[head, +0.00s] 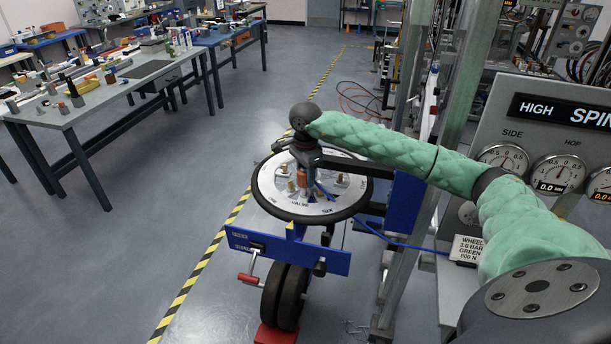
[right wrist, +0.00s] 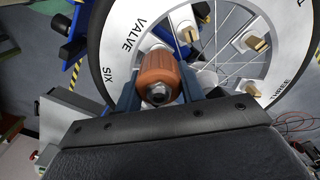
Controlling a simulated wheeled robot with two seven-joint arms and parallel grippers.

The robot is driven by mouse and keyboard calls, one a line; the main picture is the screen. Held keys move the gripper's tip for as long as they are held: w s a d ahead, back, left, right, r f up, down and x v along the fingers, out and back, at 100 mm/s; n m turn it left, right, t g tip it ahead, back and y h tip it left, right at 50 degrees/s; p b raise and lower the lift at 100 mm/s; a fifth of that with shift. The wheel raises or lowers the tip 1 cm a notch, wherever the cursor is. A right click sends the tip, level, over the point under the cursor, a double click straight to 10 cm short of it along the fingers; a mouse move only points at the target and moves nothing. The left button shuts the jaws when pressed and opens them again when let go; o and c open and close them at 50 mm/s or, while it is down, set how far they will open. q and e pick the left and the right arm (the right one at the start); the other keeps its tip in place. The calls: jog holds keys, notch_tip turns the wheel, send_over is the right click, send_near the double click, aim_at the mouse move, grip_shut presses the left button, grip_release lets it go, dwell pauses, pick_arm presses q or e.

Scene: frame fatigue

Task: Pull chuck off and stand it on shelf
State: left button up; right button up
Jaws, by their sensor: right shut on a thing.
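The chuck is an orange-brown ribbed cylinder (right wrist: 158,73), seen nearly end-on in the right wrist view with a metal tip facing the camera. My right gripper (right wrist: 160,82) is shut on it, one dark finger on each side. In the head view the gripper (head: 303,172) points down over the wheel (head: 265,198), and the chuck (head: 302,179) shows small below it. The wheel lies flat, with lettering such as VALVE and SIX on its pale disc. Whether the chuck is still on the valve is hidden. I cannot tell which surface is the shelf. My left gripper is not in view.
A blue stand (head: 330,262) with a red-handled crank (head: 249,278) and black rollers holds the wheel. Several brass-coloured blocks stand on the disc. A blue hose (head: 385,238) runs right to a gauge panel (head: 560,135). A metal post stands close right. Floor to the left is clear.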

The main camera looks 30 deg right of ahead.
aim_at(305, 170)
jog(key=shift+r, duration=0.1)
jog(key=shift+r, duration=1.9)
